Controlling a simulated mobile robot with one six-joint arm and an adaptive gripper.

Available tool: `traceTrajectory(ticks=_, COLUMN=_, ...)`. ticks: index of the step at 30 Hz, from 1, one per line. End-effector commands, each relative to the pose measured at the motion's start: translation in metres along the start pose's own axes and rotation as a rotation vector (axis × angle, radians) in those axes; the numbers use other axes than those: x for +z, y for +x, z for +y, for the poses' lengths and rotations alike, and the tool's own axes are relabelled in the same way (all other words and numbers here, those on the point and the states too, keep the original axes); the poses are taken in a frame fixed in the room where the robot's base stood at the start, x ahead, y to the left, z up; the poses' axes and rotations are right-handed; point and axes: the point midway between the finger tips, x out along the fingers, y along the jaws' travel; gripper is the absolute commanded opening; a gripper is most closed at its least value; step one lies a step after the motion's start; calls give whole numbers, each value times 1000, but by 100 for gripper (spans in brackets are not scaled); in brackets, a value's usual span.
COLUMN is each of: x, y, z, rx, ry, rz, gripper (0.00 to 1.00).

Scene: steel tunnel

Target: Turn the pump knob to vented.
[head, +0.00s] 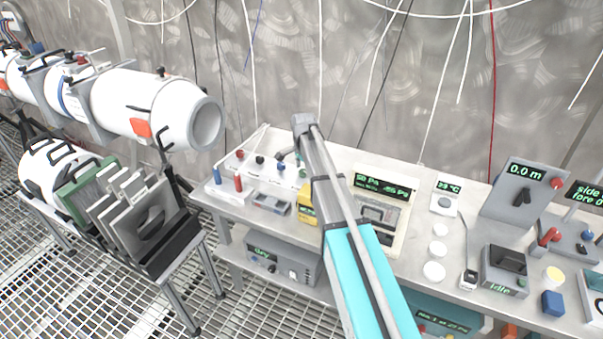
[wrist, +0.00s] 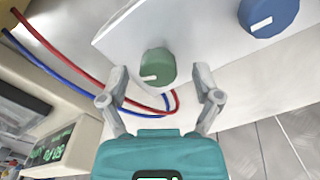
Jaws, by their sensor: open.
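In the wrist view a green round knob (wrist: 157,66) stands on a pale grey panel (wrist: 110,38). A short white mark on it points to the left of the picture. I can read no label beside it, so I cannot tell which setting it marks. My gripper (wrist: 160,76) is open, with one finger on each side of the green knob and a visible gap on both sides. A blue knob (wrist: 268,15) with a white mark sits on the panel at the upper right. In the head view my arm partly covers the bench and the fingertips are not clear.
Red (wrist: 75,65) and blue (wrist: 60,75) hoses loop close by my left finger. A lit green readout (wrist: 52,146) is at the lower left, and a pressure display unit (head: 385,187) stands right of my arm. White cables hang over the bench (head: 408,262).

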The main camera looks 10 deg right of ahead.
Motion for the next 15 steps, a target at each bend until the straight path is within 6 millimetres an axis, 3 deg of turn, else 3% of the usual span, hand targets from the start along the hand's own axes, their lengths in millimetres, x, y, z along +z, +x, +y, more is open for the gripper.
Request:
traceTrajectory(ticks=10, x=0, y=0, z=0, rx=0, ry=0, rz=0, gripper=80)
traceTrajectory(ticks=15, x=0, y=1, z=0, rx=0, ry=0, rz=0, gripper=49)
